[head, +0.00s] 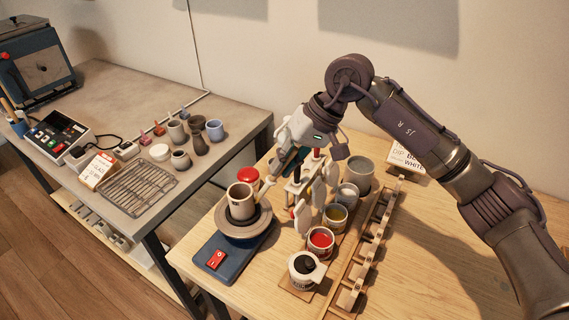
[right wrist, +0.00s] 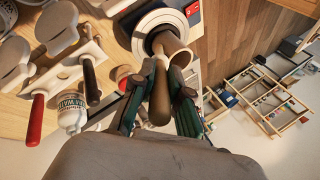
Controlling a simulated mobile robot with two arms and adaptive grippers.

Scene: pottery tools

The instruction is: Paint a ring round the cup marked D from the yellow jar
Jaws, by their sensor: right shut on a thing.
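A pale cup (head: 240,203) stands upright on the round wheel head (head: 262,222) of a small potter's wheel with a blue base (head: 228,270). Any letter on it is too small to read. It also shows in the right wrist view (right wrist: 175,46). My right gripper (head: 284,163) is shut on a brush, whose brown handle shows between the fingers in the right wrist view (right wrist: 160,98). The brush's pale head is close to the cup's right side in the head view; I cannot tell whether they touch. The yellow jar (head: 335,216) stands open among the paint jars. My left gripper is not in view.
A red jar (head: 320,241), a black jar (head: 304,269) and a grey jar (head: 347,194) stand in a row with the yellow one. A white stand with hanging tools (head: 302,192) is close to my right gripper. A slotted wooden rack (head: 366,250) runs along the right.

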